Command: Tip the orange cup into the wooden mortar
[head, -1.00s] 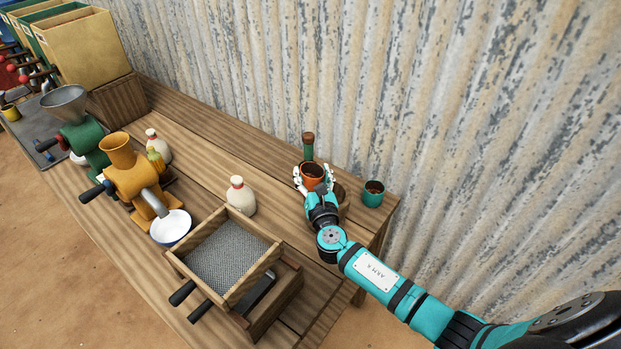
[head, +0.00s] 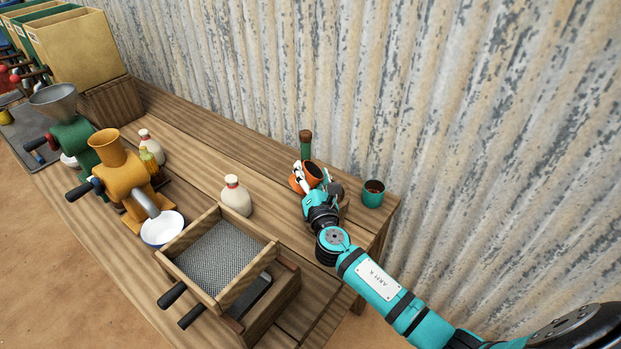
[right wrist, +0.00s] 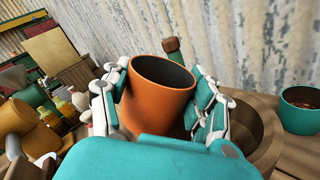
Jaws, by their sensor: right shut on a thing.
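The orange cup (head: 299,183) is held in my right gripper (head: 311,178), whose fingers are shut around its sides. The cup is tilted, its mouth leaning to the right in the head view. In the right wrist view the cup (right wrist: 158,98) sits between both fingers (right wrist: 160,75) and its inside looks dark; I cannot make out its contents. The wooden mortar (right wrist: 262,153) stands just right of the cup there, partly hidden by a finger. In the head view the mortar (head: 344,202) is mostly hidden behind my gripper. My left gripper is out of view.
A teal cup (head: 373,194) with brown contents stands right of the mortar. A green bottle with a brown top (head: 306,144) stands behind the orange cup. A white bottle (head: 235,197) and a sieve box (head: 222,262) are to the left. The corrugated wall (head: 400,90) is close behind.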

